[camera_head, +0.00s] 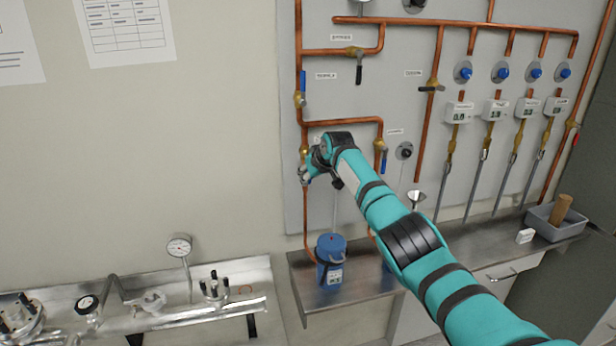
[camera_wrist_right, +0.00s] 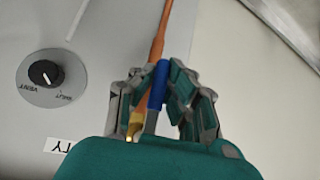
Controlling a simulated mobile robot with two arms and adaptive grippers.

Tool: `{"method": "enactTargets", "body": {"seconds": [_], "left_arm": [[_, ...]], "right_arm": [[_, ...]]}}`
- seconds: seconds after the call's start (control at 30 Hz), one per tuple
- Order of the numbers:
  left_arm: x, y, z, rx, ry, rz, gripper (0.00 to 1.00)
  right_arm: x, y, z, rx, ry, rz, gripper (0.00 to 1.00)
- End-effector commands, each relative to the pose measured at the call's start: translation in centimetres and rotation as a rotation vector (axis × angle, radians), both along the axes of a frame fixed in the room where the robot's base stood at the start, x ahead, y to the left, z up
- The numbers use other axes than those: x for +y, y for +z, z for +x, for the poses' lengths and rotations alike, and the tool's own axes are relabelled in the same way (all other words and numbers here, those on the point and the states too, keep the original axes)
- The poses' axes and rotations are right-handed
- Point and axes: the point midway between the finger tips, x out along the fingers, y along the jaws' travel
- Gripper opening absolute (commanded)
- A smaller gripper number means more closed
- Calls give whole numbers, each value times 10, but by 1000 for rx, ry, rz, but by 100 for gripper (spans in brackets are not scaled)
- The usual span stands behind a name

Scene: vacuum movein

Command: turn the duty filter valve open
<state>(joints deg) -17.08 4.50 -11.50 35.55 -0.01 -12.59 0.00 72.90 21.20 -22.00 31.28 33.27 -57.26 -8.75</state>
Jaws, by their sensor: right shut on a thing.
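My right gripper (camera_head: 312,172) is at the left copper pipe on the wall panel, above the blue canister. In the right wrist view, my right gripper (camera_wrist_right: 157,95) is shut on the blue valve handle (camera_wrist_right: 156,85), with a finger on each side. The handle runs roughly along the copper pipe (camera_wrist_right: 164,22). A brass valve part (camera_wrist_right: 135,127) shows beside the handle's lower end. A label (camera_wrist_right: 59,145) ending in "TY" is partly visible, upside down. In the head view the gripper hides most of this valve. My left gripper is not in view.
A black knob (camera_wrist_right: 44,73) on a grey dial sits beside the valve. Another blue-handled valve (camera_head: 383,158) is on the pipe to the right. A blue canister (camera_head: 331,262) stands on the metal shelf below. A pressure gauge (camera_head: 179,246) stands at the left bench.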

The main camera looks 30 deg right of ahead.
Motion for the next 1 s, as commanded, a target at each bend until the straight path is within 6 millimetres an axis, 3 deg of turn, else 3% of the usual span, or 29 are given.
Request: {"method": "enactTargets", "body": {"seconds": [0.13,0.17,0.33,0.77,1.0], "left_arm": [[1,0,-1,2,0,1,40],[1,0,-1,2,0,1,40],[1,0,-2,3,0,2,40],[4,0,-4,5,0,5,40],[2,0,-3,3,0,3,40]], "right_arm": [[-1,-1,0,2,0,-3,0],[-1,-1,0,2,0,-3,14],[-1,-1,0,2,0,-1,36],[-1,4,-3,-1,0,0,37],[-1,20,-20,-2,0,-3,37]]}}
